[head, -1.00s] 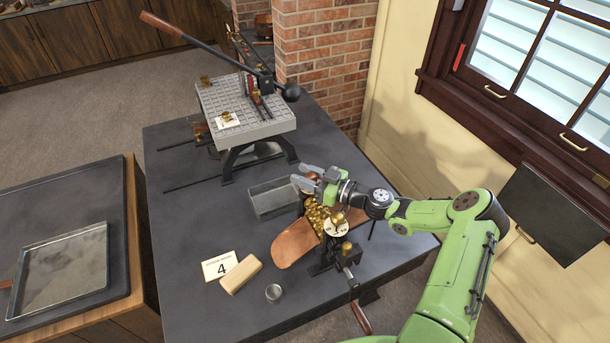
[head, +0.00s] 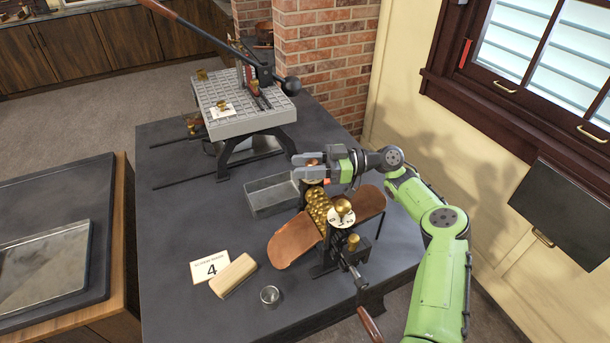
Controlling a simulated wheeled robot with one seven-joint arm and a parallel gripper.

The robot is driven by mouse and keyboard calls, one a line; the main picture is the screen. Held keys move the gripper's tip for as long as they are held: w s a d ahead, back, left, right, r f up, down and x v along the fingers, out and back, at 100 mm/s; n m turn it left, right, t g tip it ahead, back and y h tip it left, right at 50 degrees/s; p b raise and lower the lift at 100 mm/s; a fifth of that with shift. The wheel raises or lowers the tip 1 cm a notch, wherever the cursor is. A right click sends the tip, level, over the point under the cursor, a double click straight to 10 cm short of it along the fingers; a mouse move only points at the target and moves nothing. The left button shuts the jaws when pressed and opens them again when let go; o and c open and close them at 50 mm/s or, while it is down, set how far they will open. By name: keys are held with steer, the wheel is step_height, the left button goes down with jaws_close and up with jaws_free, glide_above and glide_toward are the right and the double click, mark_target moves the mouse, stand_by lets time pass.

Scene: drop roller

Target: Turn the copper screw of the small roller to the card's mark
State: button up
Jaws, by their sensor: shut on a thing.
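The small roller (head: 318,206) stands on the dark bench, with bumpy brass rolls and copper-coloured plates on both sides. Its near screw has a brass knob (head: 343,206) above a white dial with marks too small to read surely. My gripper (head: 309,164) is at the roller's far end, shut on the far screw knob (head: 313,162). The fingers mostly hide that knob, and a bit of its reddish top shows between them. The dial below it is largely hidden. The white card (head: 211,267) lies on the bench at the left and reads 4.
A grey metal tray (head: 270,197) sits just left of the gripper. A wooden block (head: 233,275) and a small metal cup (head: 270,296) lie near the card. A lever press (head: 240,110) stands behind. The roller's crank (head: 366,310) sticks out in front. The bench's left part is clear.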

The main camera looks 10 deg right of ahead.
steer(key=shift+s+n+g+b, duration=0.15)
steer(key=shift+n+g+b, duration=0.2)
steer(key=shift+n+g, duration=0.7)
steer(key=shift+s+n+g+b, duration=0.1)
steer(key=shift+n+g+b, duration=0.35)
steer(key=shift+g, duration=1)
steer(key=shift+n+g+h, duration=0.3)
steer(key=shift+n+g, duration=0.2)
steer(key=shift+g, duration=0.1)
steer(key=o, duration=1)
steer(key=shift+s, duration=0.1)
